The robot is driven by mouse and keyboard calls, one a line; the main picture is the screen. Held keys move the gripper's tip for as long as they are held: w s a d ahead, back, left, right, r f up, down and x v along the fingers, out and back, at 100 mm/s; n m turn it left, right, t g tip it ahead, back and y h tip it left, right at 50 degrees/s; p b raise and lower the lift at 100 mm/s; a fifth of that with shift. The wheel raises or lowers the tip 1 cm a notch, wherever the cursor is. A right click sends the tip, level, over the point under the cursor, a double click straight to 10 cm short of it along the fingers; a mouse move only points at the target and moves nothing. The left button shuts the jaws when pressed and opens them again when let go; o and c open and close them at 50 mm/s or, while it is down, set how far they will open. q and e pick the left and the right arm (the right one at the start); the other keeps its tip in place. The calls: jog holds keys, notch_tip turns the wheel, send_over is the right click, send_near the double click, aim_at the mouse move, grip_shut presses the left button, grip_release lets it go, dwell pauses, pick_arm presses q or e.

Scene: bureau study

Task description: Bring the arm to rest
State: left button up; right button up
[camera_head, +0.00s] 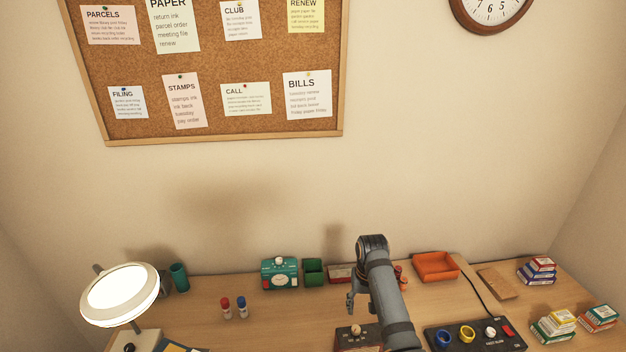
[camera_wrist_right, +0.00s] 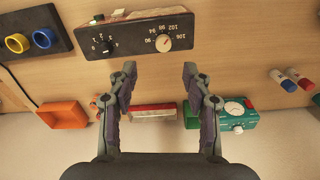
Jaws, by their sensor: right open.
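My right arm rises from the bottom of the head view, right of the middle, and bends over above the desk (camera_head: 250,318). My right gripper (camera_head: 351,301) hangs from it, partly hidden by the arm. In the right wrist view the two fingers (camera_wrist_right: 160,72) are spread apart with nothing between them. Beyond the tips lies a dark box with a dial and numbers (camera_wrist_right: 125,40), apart from the fingers. My left gripper is in neither view.
An orange tray (camera_head: 436,266), a teal device (camera_head: 280,274) and a green box (camera_head: 313,272) stand along the back. A black control panel (camera_head: 505,338) lies at right. Stacked small boxes (camera_head: 537,271) stand further right.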

jog(key=s+d+f, duration=0.4)
jog(key=s, duration=0.3)
jog(key=s+d+r+n+t, duration=0.1)
jog(key=s+r+t, duration=0.15)
jog(key=s, duration=0.75)
jog(key=s+d+r+n+t, duration=0.1)
jog(key=s+r, duration=0.2)
jog(key=s, duration=0.7)
jog(key=s+d+f+g+b, duration=0.1)
jog(key=d+f+b, duration=0.15)
jog(key=f, duration=1.45)
jog(key=s+d+f+g+b, duration=0.1)
jog(key=f+b, duration=0.2)
jog(key=f, duration=1.4)
jog(key=s+f+b, duration=0.3)
jog(key=s+f, duration=1.5)
jog(key=shift+s+d+m+h, duration=0.15)
jog(key=shift+d+m+h, duration=0.15)
jog(key=shift+h, duration=0.1)
jog(key=shift+g, duration=0.25)
